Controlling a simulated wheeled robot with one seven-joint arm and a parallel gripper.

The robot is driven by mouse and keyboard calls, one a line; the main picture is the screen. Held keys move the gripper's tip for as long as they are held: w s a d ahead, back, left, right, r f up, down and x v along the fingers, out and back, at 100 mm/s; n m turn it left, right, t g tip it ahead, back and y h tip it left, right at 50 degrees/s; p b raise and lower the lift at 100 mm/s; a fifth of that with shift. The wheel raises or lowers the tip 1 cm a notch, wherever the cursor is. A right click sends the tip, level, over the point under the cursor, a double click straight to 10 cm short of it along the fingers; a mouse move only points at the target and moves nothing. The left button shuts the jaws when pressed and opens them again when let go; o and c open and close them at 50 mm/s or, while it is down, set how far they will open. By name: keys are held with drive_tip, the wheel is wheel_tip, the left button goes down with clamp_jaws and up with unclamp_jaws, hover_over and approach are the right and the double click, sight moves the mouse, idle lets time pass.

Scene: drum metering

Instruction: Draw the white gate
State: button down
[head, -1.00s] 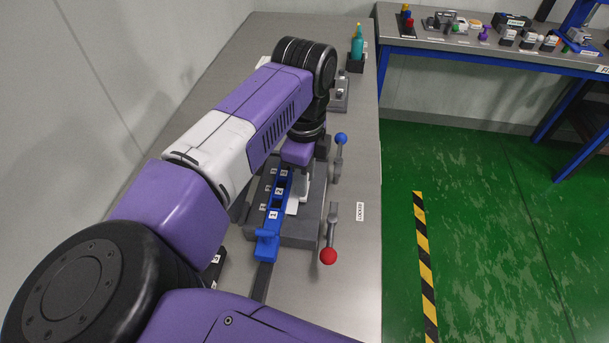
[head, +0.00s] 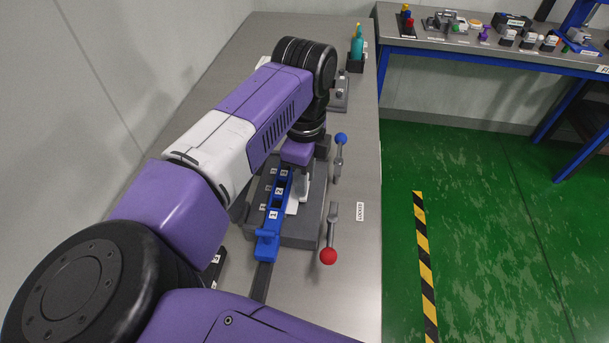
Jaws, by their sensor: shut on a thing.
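The white gate (head: 292,207) shows as a small pale plate beside the blue slotted bar on the dark grey block (head: 287,234). My gripper (head: 303,194) points down over the right side of this block, at the gate, and is shut on it. The arm's wrist covers the upper part of the gripper and the far part of the block, so the grip itself is mostly hidden. The blue bar (head: 268,242) runs along the block, with small numbered white labels beside it.
A red-knobbed lever (head: 329,255) and a blue-knobbed lever (head: 341,139) stand right of the block, near the table's right edge. A teal bottle (head: 357,48) stands at the back. A second bench (head: 490,48) with several small items is at the upper right.

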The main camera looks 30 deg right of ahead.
drive_tip(key=shift+s+d+r+b, duration=0.1)
drive_tip(key=shift+s+d+b, duration=0.1)
drive_tip(key=shift+s+d, duration=0.45)
drive_tip(key=shift+s+d+b, duration=0.15)
drive_tip(key=shift+s+d, duration=0.2)
drive_tip(key=shift+d, duration=0.5)
drive_tip(key=c, duration=1.2)
unclamp_jaws()
drive_tip(key=shift+s, duration=0.1)
drive_tip(key=shift+o, duration=0.2)
drive_tip(key=shift+r, duration=0.3)
wheel_tip(320, 180, up, 7)
drive_tip(key=shift+b, duration=0.4)
